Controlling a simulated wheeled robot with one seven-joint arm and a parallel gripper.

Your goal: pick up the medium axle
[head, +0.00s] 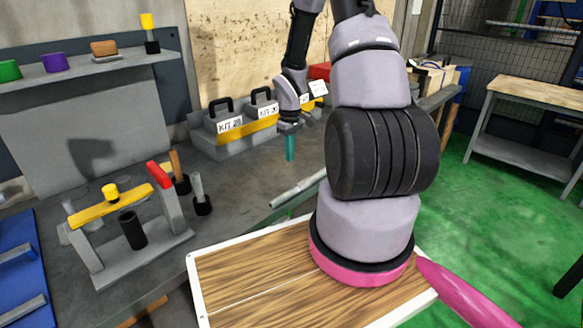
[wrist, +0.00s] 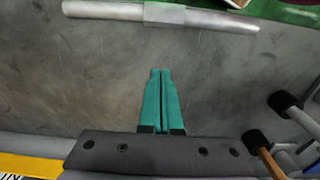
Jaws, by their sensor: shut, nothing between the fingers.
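A silver bar (head: 298,188) with a thicker middle lies on the grey bench top near its edge. It looks like the axle, though I see no other one to compare its size with. In the wrist view the bar (wrist: 160,14) lies across the top, beyond my fingertips and apart from them. My gripper (head: 290,155) hangs above the bench, behind the bar and in front of the kit boxes. Its teal fingers (wrist: 161,72) are shut together with nothing between them.
Two black-ended tools with handles, one wooden (head: 177,165) and one grey (head: 199,188), stand left of the bar. A grey fixture with a yellow bar (head: 112,206) is further left. Kit boxes (head: 230,138) line the back. Bare bench surrounds the bar.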

